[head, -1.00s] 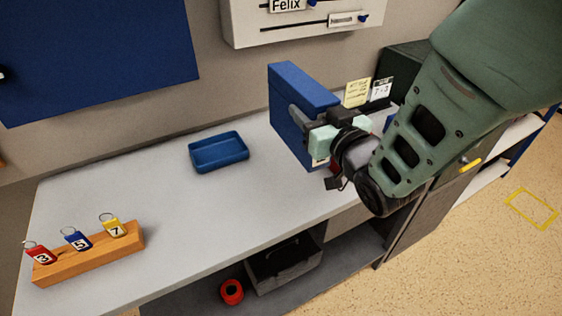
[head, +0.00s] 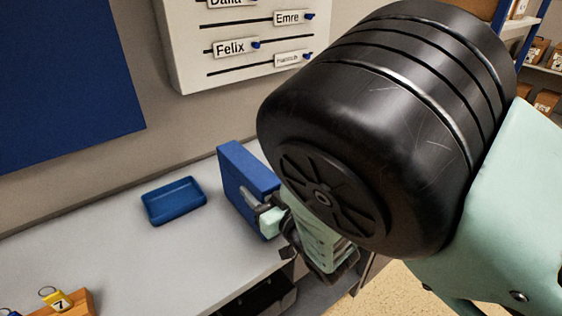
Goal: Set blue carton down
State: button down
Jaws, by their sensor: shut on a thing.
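The blue carton (head: 246,172) is upright in the head view, over the right part of the grey desk (head: 130,262). My gripper (head: 258,206) is shut on the carton at its near side. My arm hides the carton's right part and much of what lies behind it. I cannot tell whether the carton's bottom touches the desk top.
A shallow blue tray (head: 174,201) lies on the desk left of the carton. A wooden block with key tags (head: 58,301) is at the lower left. A name board (head: 232,45) hangs on the wall. Desk between tray and front edge is clear.

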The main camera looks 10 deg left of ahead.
jog(key=shift+f, duration=0.35)
jog(key=shift+f, duration=0.2)
jog(key=c, duration=0.6)
grip_release()
jog(key=shift+r, duration=0.1)
